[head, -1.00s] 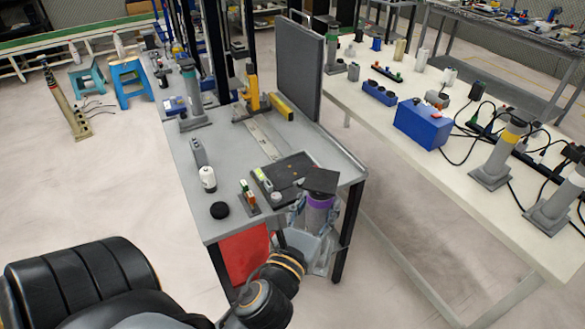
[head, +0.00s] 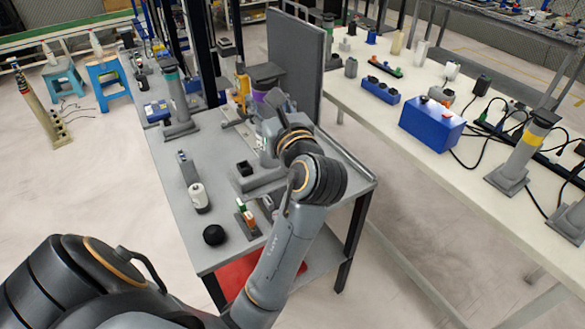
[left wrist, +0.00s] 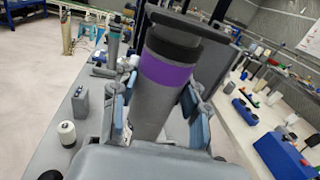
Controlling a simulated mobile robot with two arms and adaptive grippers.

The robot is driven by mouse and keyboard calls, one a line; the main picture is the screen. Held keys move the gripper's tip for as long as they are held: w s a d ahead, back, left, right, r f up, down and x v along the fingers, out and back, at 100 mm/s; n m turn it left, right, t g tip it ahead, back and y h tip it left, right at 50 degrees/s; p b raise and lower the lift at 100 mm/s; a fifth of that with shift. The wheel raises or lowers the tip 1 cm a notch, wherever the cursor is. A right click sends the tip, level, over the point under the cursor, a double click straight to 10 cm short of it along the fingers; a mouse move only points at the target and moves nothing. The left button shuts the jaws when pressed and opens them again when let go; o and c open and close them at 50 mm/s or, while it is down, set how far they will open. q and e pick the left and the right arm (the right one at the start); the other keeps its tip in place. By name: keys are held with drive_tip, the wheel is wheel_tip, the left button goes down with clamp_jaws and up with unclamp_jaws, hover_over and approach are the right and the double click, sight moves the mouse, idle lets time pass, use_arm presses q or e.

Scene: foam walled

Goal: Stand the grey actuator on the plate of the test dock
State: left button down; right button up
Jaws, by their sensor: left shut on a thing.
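The grey actuator (head: 266,142) is a cylinder with a purple band and a dark square cap. My left gripper (head: 272,112) is shut on it and holds it upright over the grey table. A flat grey foot with a small black block shows at its lower end. In the left wrist view the actuator (left wrist: 152,108) stands between the fingers, its purple band and dark top clear of them. The dock's plate is mostly hidden behind the actuator and my arm, so I cannot tell whether the foot touches it. My right gripper is not in view.
On the table (head: 190,228) are a white bottle (head: 199,198), a black round knob (head: 214,235) and a small stand with coloured pieces (head: 247,219). Another grey actuator (head: 178,105) stands farther back. A dark upright panel (head: 296,62) rises behind. A blue box (head: 430,124) is on the white table.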

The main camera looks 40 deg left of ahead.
use_arm(q)
drive_tip(key=w+f, duration=1.2)
drive_tip(key=w, duration=0.1)
drive_tip(key=shift+w+a+f, duration=0.25)
drive_tip(key=shift+w+f, duration=0.05)
drive_tip(key=shift+w, duration=0.1)
drive_tip(key=c, duration=0.7)
unclamp_jaws()
drive_tip(key=shift+f, duration=0.2)
drive_tip(key=shift+r, duration=0.1)
